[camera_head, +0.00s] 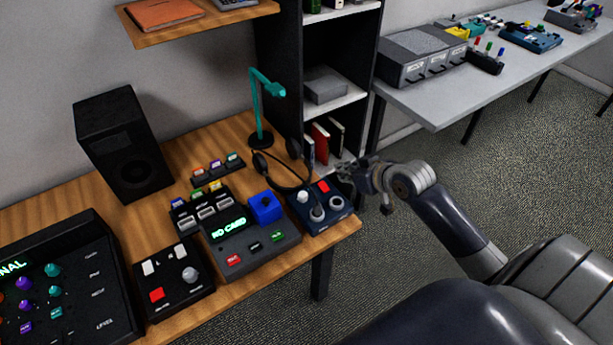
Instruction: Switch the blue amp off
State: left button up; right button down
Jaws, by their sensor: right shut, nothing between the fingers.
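The blue amp (313,226) is a small dark blue box at the right end of the wooden desk. Its top carries a lit-looking red switch (323,186), a white knob (303,197) and round grey parts. I cannot tell which way the switch is tipped. My right gripper (346,171) comes in from the right, shut and empty. It is just beyond the amp's back right corner, close to the red switch; I cannot tell whether it touches the amp. My left gripper is out of view.
A dark shelf (282,60) rises behind. Floor is free at right.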

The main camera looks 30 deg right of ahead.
dwell(0.4)
send_over(324, 187)
jog(key=f, duration=0.5)
jog(key=shift+s+d+f+p, duration=0.1)
jog(key=shift+s+f+p, duration=0.25)
jog(key=shift+s+f, duration=0.05)
jog(key=f, duration=0.3)
jog(key=shift+w+f, duration=0.1)
jog(key=shift+w, duration=0.3)
jog(key=shift+f, duration=0.55)
jog(key=shift+f, duration=0.1)
